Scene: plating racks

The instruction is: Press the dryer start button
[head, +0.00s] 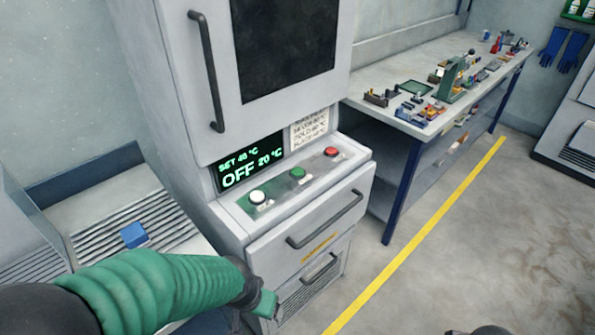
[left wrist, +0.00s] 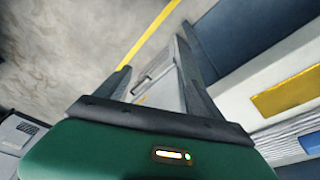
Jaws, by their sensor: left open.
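The dryer (head: 180,100) is a tall grey cabinet with a dark window. Its display (head: 248,165) reads "SET" with a temperature, "OFF" and 20 °C. On the sloped panel below are a white button (head: 257,197), a green button (head: 297,173) and a red button (head: 331,152). I cannot tell from markings which one is start. My left gripper (head: 266,303) is low in front of the dryer's lower drawers, well below the buttons. In the left wrist view the fingers (left wrist: 152,57) are apart with nothing between them; the buttons are not clearly visible there.
Drawer handles (head: 325,220) project from the dryer front, and a door handle (head: 206,70) above. A bench (head: 375,60) with tools stands right. A slatted surface with a blue block (head: 134,235) lies left.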

